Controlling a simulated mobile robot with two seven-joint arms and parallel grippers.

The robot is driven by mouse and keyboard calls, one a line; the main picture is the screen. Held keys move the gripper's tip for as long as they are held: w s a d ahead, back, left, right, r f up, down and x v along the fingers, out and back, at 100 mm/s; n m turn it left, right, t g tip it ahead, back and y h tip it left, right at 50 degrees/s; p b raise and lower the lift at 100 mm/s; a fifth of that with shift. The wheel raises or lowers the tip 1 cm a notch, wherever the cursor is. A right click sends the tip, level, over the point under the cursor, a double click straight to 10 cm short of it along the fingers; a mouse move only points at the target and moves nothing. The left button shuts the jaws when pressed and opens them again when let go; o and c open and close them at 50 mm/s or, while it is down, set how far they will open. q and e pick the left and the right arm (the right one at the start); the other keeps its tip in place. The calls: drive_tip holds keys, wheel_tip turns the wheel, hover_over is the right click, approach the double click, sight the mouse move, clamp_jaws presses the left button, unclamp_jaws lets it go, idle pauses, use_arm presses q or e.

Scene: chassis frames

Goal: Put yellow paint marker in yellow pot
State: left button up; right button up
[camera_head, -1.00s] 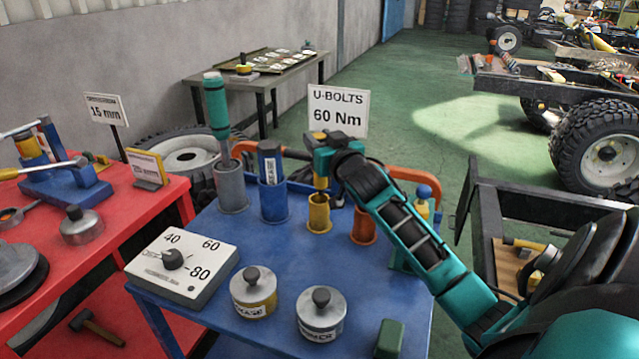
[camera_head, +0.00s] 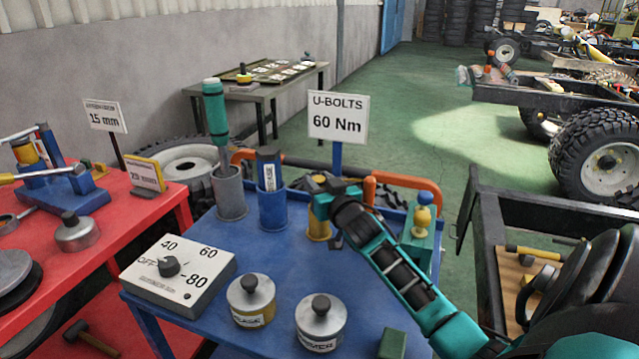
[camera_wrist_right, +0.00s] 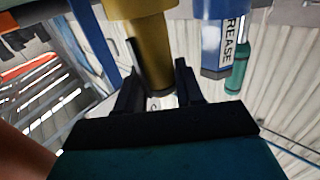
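The yellow pot (camera_head: 318,229) stands on the blue table, right of the blue pot. The yellow paint marker (camera_wrist_right: 155,65) runs out of the yellow pot's rim (camera_wrist_right: 140,8) in the right wrist view; its lower end is hidden in the pot. My right gripper (camera_wrist_right: 158,82) has one finger on each side of the marker, and the fingers look closed up against it. In the head view my right gripper (camera_head: 326,200) is low, just over the yellow pot, and covers most of the marker. My left gripper is not in view.
A dial box (camera_head: 178,274) and two lidded tins (camera_head: 251,300) are in front.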

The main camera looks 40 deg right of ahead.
drive_tip(key=o, duration=0.4)
drive_tip(key=shift+o, duration=0.2)
drive_tip(key=p+v, duration=0.1)
drive_tip(key=v, duration=1.1)
drive_tip(key=shift+r, duration=0.1)
